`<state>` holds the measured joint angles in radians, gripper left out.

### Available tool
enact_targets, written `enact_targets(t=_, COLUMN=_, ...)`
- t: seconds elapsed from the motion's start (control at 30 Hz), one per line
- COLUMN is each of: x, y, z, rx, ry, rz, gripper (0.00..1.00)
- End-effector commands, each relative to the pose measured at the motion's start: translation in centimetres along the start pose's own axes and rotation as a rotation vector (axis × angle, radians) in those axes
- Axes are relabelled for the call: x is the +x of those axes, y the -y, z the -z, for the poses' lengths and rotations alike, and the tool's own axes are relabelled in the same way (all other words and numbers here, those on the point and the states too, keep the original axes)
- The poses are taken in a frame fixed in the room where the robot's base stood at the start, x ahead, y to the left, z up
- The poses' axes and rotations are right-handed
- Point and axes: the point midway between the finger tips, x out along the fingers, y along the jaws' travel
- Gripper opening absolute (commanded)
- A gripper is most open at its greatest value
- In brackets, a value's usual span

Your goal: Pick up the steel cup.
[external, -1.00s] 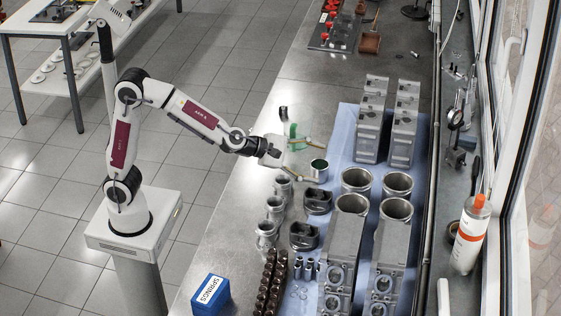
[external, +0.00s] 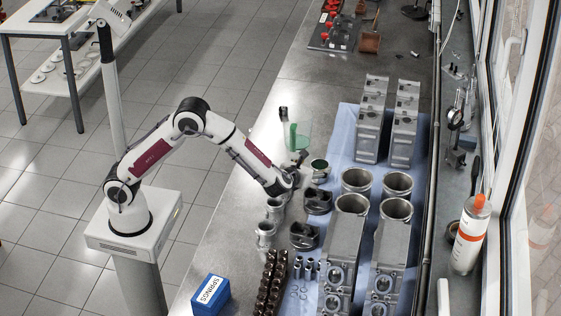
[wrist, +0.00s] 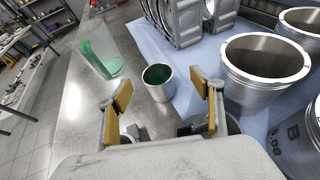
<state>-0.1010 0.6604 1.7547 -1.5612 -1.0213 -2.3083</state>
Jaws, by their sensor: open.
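The steel cup (wrist: 158,82), small and upright with dark green inside, stands on the grey bench in the wrist view, beside the blue cloth. In the external view the cup (external: 320,172) is just right of my gripper (external: 298,180). In the wrist view my gripper (wrist: 160,92) is open, its two tan-padded fingers spread to the left and right of the cup's image. The cup is ahead of the fingertips, and nothing is held. The exact gap between the fingers and the cup is hard to tell.
A clear jug (wrist: 104,62) with green liquid stands left of the cup. Large metal cylinders (wrist: 262,62) stand right, on the blue cloth (wrist: 145,38). Dark pistons (external: 317,201) and small metal cups (external: 274,208) sit close to my gripper. Bare bench lies left of the jug.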

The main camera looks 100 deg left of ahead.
Motion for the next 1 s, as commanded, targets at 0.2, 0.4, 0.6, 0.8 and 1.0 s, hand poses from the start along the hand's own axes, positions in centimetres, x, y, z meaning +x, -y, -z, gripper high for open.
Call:
enact_targets(t=0.2, x=0.7, y=-1.0, z=0.9, rx=-0.053, ry=0.002, rz=-0.055, gripper=0.66)
enact_targets(t=0.4, x=0.7, y=-1.0, z=0.9, rx=-0.054, ry=0.002, rz=-0.055, gripper=0.66)
enact_targets(t=0.6, x=1.1, y=-1.0, z=0.9, rx=-0.053, ry=0.002, rz=-0.055, gripper=0.66)
enact_targets(t=0.8, x=2.6, y=-1.1, z=1.0, rx=-0.053, ry=0.002, rz=-0.056, gripper=0.66)
enact_targets(t=1.0, x=3.3, y=-1.1, z=1.0, rx=-0.052, ry=0.002, rz=-0.053, gripper=0.66)
